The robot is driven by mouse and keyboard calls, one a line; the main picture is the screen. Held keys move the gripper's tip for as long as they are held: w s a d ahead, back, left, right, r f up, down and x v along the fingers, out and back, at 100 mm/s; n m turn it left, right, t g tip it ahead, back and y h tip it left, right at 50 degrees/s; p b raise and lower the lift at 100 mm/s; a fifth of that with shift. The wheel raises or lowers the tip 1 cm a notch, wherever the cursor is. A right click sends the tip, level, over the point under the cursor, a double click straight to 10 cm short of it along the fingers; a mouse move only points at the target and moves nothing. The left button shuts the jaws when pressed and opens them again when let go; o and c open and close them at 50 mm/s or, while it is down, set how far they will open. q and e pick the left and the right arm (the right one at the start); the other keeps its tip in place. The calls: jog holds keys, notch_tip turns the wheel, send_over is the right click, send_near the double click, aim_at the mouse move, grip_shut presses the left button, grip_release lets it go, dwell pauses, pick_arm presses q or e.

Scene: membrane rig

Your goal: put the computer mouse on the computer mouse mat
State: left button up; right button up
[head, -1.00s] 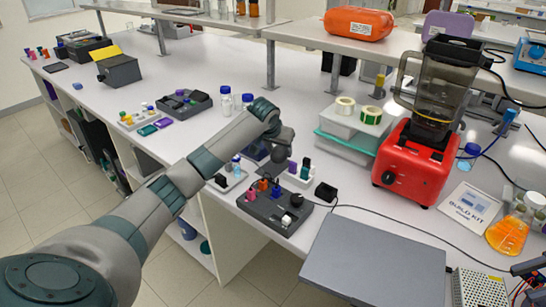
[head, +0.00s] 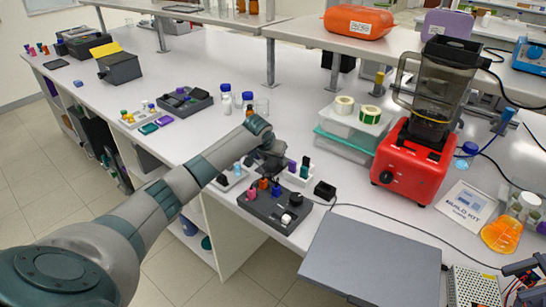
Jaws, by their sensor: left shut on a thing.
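My left gripper (head: 271,158) is over the bench's near edge, behind the dark grey holder. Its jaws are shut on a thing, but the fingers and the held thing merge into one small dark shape. I cannot tell from the picture whether it is the computer mouse. I cannot make out the mouse anywhere else. No mat is clearly recognisable; a flat grey slab (head: 372,258) lies at the front edge, and I cannot tell what it is.
The dark grey holder (head: 262,212) with coloured pieces and a white rack (head: 298,178) stand close to the gripper. The bench behind the arm has clear room.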

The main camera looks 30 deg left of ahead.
pick_arm(q)
jog(key=shift+f, duration=0.1)
jog(key=o, duration=1.2)
jog(key=shift+f, duration=0.1)
jog(key=shift+s+r, duration=0.25)
jog(key=shift+r, duration=0.35)
jog(key=b+v, duration=0.2)
jog(key=v, duration=0.9)
jog(key=shift+d+f+b, duration=0.1)
jog(key=shift+b, duration=0.2)
